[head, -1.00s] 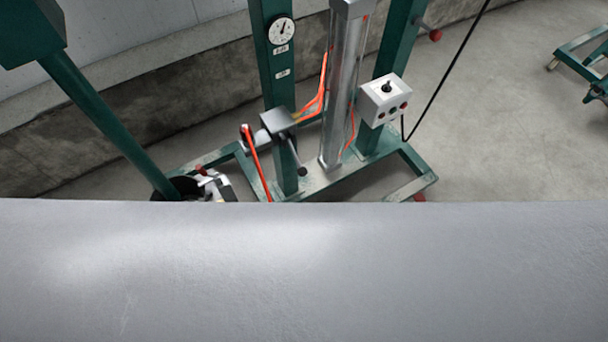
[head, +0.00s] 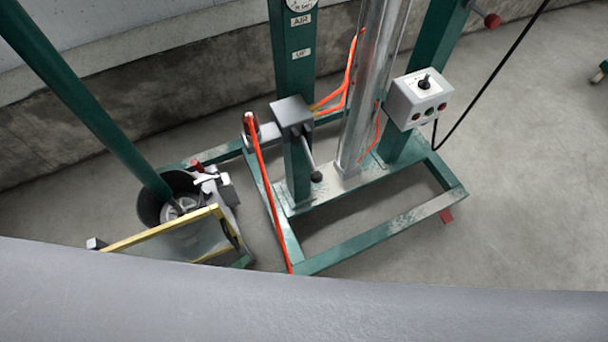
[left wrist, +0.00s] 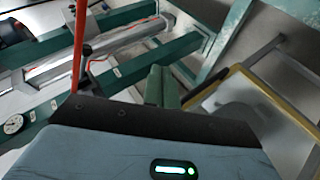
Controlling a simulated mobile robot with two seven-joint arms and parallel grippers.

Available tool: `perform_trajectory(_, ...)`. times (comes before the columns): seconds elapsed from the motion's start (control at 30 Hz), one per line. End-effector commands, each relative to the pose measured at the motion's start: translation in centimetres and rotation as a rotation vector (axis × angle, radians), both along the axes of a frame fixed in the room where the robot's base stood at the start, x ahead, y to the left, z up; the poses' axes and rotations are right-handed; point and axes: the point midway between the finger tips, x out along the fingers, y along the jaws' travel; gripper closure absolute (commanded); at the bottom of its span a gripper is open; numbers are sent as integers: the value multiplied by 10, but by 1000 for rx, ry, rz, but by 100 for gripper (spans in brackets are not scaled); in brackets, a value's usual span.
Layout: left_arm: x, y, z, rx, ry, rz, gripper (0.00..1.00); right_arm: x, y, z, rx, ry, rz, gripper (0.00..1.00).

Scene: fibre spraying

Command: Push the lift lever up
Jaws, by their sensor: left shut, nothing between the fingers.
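A lever with a black knob (head: 316,176) sticks out and down from a grey valve box (head: 292,112) on the green column in the head view. A small black switch stick (head: 425,81) also shows on the white control box. My right gripper is in neither view.
An orange-red hose (head: 266,195) runs down by the green base frame (head: 390,231). A dark bucket (head: 150,206) and a yellow frame (head: 160,236) are at left. A grey surface covers the bottom.

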Motion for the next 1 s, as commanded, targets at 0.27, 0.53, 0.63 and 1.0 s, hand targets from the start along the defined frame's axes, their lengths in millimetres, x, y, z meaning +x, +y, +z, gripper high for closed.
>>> perform_trajectory(0.27,67,-19,-1,-390,68,62,100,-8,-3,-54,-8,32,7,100)
perform_trajectory(0.53,120,-35,21,-744,180,58,100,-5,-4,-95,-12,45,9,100)
perform_trajectory(0.63,134,-40,30,-847,227,45,100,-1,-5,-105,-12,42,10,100)
perform_trajectory(1.0,153,-45,49,-1011,318,16,100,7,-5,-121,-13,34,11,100)
